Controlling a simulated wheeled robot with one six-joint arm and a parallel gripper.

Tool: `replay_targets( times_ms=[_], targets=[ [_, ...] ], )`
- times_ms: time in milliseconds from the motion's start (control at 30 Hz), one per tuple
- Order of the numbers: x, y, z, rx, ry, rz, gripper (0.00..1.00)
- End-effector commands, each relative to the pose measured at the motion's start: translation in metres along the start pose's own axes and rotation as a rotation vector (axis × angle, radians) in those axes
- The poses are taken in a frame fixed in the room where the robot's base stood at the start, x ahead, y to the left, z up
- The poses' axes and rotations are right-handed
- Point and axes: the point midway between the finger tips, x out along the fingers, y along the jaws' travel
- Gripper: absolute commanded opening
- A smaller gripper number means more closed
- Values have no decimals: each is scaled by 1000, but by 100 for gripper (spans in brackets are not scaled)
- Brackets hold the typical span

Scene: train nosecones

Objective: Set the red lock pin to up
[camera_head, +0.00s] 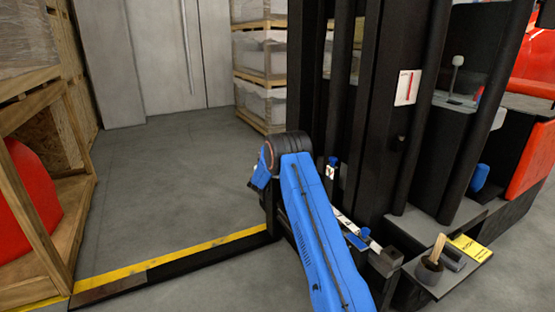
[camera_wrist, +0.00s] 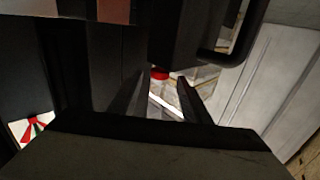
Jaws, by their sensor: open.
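In the wrist view, a small red piece (camera_wrist: 160,74), which looks like the red lock pin, shows just under a dark block (camera_wrist: 178,42). Only a little of it is visible, and I cannot tell whether it is up or down. My gripper (camera_wrist: 162,77) is open, its two dark fingers pointing toward the red piece, one on each side of it in the picture. I cannot tell whether they touch it. In the head view, my blue arm reaches toward the black mast (camera_head: 375,110); the gripper and the pin are hidden there.
A dark loop-shaped bar (camera_wrist: 230,45) is close to the right of the fingers. In the head view, a wooden rack (camera_head: 45,190) with a red shell stands left. Stacked crates (camera_head: 262,60) stand at the back. The grey floor (camera_head: 180,180) between them is clear.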

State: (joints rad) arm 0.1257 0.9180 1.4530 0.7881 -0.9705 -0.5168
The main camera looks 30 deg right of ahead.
Motion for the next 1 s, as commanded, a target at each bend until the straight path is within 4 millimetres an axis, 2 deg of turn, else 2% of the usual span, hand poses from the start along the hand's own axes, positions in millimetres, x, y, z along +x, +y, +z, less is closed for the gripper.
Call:
replay_targets(
  times_ms=[100, 300, 700, 900, 1000],
  targets=[
    [19, 1, 0, 2, 1, 1, 44],
    [38, 0, 0, 1, 1, 0, 44],
    [43, 0, 0, 1, -1, 0, 44],
    [43, 0, 0, 1, -1, 0, 0],
    [43, 0, 0, 1, 0, 0, 0]
  ],
)
